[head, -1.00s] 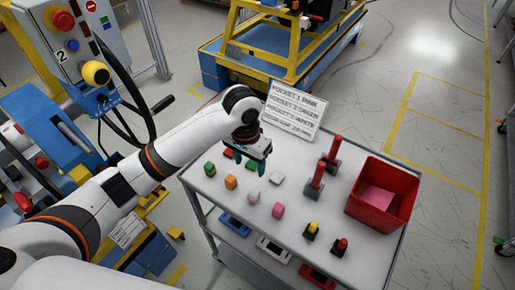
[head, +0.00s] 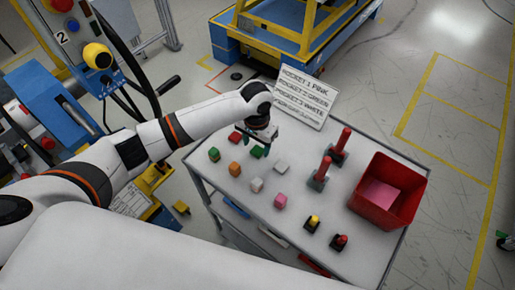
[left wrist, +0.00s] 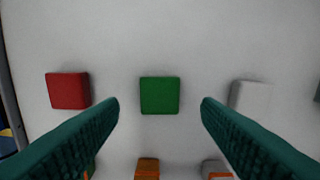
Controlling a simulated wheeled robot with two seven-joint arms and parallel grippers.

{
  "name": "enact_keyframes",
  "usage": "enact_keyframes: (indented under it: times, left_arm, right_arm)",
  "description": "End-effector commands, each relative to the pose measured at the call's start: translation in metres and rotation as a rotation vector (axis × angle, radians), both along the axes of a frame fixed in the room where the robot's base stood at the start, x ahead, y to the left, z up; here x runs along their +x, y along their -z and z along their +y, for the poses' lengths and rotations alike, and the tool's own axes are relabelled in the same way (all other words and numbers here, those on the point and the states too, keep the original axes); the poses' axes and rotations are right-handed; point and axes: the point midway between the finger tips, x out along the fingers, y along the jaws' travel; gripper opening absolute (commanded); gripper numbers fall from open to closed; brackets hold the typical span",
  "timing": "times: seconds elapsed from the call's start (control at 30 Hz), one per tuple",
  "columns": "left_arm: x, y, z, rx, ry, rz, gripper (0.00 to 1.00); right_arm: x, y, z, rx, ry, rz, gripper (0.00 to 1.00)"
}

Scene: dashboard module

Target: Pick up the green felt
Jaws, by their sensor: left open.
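The green felt (head: 257,152) is a flat square lying on the grey cart top, just under my left gripper. In the left wrist view the green felt (left wrist: 160,95) sits centred between the two fingers, flat on the surface. My left gripper (head: 262,146) points down above it, open and empty. Its teal fingertips (left wrist: 160,104) are spread to both sides of the felt, apart from it. My right gripper is not in view.
A red felt (left wrist: 68,91) and a white felt (left wrist: 251,99) flank the green one. Green (head: 213,155), orange (head: 234,169), white (head: 257,185) and pink (head: 280,201) blocks stand nearer. Red-handled tools (head: 322,172), a red bin (head: 402,205) and a sign (head: 302,97) are also on the cart.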

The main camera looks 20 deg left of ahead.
Motion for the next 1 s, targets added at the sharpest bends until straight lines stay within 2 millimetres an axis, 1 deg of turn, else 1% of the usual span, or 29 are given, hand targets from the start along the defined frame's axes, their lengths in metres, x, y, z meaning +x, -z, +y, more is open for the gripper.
enact_keyframes:
  times: [0.03, 0.1, 0.2, 0.43, 0.67, 0.7, 0.73, 1.0]
  left_arm:
    - [0.0, 0.006, 0.0, 0.002, 0.0, 0.003, 0.58]
    - [0.0, 0.015, 0.0, 0.001, 0.0, 0.001, 0.58]
    - [0.0, 0.023, 0.0, 0.002, 0.001, -0.001, 0.58]
    - [0.0, 0.025, 0.0, 0.002, 0.002, -0.002, 0.58]
    - [0.0, 0.024, 0.0, 0.001, 0.001, -0.001, 0.21]
    - [0.0, 0.024, 0.0, 0.001, 0.001, -0.001, 0.14]
    - [0.0, 0.024, 0.0, 0.001, 0.001, -0.001, 0.11]
    - [0.0, 0.024, 0.0, 0.001, 0.001, -0.001, 0.1]
  right_arm:
    - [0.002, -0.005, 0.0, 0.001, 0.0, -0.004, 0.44]
    - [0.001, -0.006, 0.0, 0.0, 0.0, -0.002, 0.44]
    - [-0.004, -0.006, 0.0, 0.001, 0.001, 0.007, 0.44]
    - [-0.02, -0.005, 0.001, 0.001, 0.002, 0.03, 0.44]
    - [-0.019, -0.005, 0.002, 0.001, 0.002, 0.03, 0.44]
    - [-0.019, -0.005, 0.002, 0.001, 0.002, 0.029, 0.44]
    - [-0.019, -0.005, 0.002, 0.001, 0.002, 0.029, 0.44]
    - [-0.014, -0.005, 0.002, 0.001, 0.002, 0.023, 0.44]
